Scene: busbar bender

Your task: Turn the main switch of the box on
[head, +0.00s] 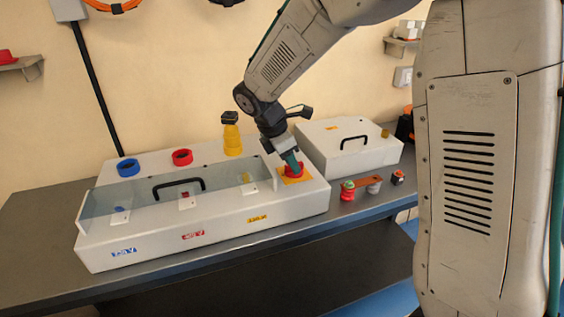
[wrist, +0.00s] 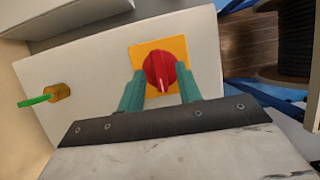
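The main switch is a red rotary knob (wrist: 160,67) on a yellow square plate (wrist: 179,48), at the right end of the white box (head: 160,235). It also shows in the head view, partly hidden by my gripper (head: 292,163). A white mark on the knob points toward the bottom of the wrist view. The teal fingers of my gripper (wrist: 160,88) stand on either side of the knob, very near it. A thin gap seems to show beside the lower knob; I cannot tell whether the fingertips touch it.
A brass cylinder with a green tab (wrist: 58,92) sticks up left of the knob. The box has a clear cover with a black handle (head: 178,187). Blue (head: 128,167), red (head: 182,157) and yellow parts stand behind it. A second white box (head: 345,150) and small parts lie right.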

